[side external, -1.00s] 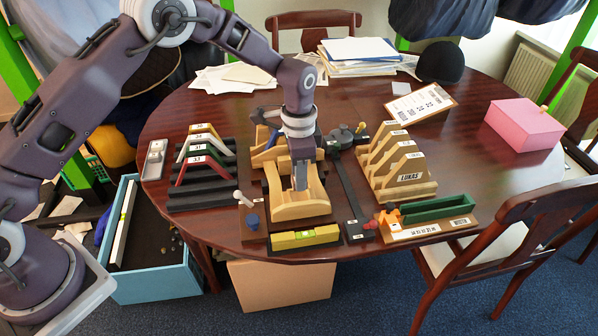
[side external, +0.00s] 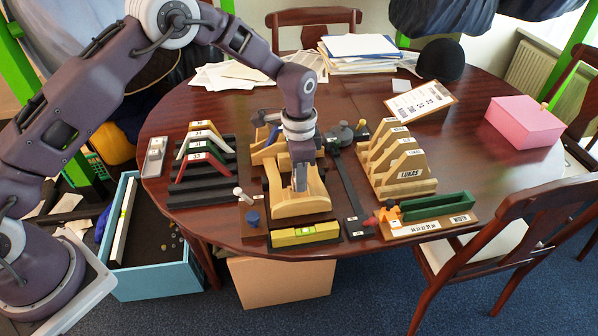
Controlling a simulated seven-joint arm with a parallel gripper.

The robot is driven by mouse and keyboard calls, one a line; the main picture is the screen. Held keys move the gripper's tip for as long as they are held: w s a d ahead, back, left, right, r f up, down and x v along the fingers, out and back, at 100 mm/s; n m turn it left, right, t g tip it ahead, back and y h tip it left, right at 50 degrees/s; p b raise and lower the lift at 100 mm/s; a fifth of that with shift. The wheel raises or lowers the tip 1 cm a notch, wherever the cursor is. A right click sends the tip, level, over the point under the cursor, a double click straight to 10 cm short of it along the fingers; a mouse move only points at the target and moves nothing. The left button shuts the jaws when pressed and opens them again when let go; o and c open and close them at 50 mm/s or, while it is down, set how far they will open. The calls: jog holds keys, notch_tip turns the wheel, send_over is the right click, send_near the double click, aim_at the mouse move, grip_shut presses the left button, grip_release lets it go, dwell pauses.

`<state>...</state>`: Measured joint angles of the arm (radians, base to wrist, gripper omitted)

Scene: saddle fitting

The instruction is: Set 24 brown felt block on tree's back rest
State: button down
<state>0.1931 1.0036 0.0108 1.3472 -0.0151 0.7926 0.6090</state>
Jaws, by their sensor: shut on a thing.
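A pale wooden tree-like form (side external: 287,210) with curved sides stands on the dark board at the near middle of the table. My gripper (side external: 300,187) points straight down into the middle of this form, between its raised sides. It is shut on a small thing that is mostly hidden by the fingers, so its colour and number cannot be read. I cannot tell whether that thing touches the wood. No brown felt block can be made out clearly elsewhere.
A black rack (side external: 204,197) with numbered coloured arches stands left. Wooden arches (side external: 398,165), one marked LUKAS, stand right. A yellow level (side external: 305,234) lies in front, a green tray (side external: 438,206) front right. A pink box (side external: 524,124) sits far right. The right-hand tabletop is mostly clear.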

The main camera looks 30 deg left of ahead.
jog(key=shift+f, duration=0.25)
dwell(0.3)
jog(key=shift+f, duration=0.45)
jog(key=shift+f, duration=0.15)
dwell(0.8)
jog(key=c, duration=0.6)
grip_release()
jog(key=shift+c, duration=0.2)
jog(key=shift+r, duration=2.55)
